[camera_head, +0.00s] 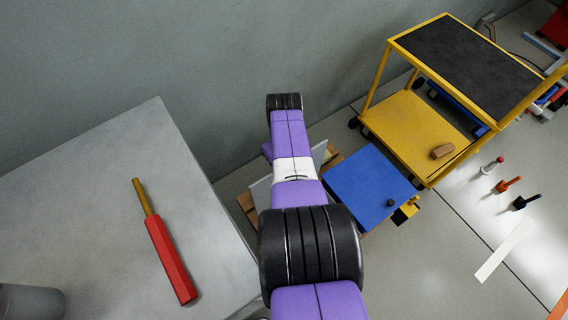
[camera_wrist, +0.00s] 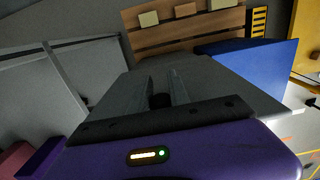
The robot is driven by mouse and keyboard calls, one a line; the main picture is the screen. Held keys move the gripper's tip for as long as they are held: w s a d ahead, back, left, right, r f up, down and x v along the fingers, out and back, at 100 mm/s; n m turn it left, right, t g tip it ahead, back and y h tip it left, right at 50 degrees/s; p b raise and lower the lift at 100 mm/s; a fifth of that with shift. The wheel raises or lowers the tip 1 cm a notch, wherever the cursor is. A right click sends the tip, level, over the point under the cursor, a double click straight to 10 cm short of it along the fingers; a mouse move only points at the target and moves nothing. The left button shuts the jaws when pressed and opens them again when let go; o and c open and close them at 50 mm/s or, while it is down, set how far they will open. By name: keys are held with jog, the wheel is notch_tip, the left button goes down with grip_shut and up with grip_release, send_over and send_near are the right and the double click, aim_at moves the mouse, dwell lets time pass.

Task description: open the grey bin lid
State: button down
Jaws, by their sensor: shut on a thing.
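In the wrist view the grey lid (camera_wrist: 218,83) lies beneath my gripper (camera_wrist: 163,82). The two fingers are close together around a small dark knob (camera_wrist: 160,101) on the lid and are shut on it. How far the lid is raised, if at all, I cannot tell. In the head view my purple and black arm covers my gripper and most of the grey bin; a grey edge (camera_head: 319,154) shows beside the arm.
A blue bin lid (camera_head: 365,184) with a dark knob is right of the arm, beside a wooden pallet (camera_wrist: 185,36). A yellow cart (camera_head: 405,122) stands farther right. A grey table (camera_head: 95,190) holding a red-handled tool (camera_head: 171,260) is at left.

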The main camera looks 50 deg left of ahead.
jog(key=shift+d, duration=0.15)
jog(key=c, duration=1.2)
grip_release()
jog(key=shift+c, duration=0.2)
jog(key=shift+r, duration=0.1)
notch_tip(320, 180, up, 8)
jog(key=p, duration=0.6)
jog(key=shift+f, duration=0.2)
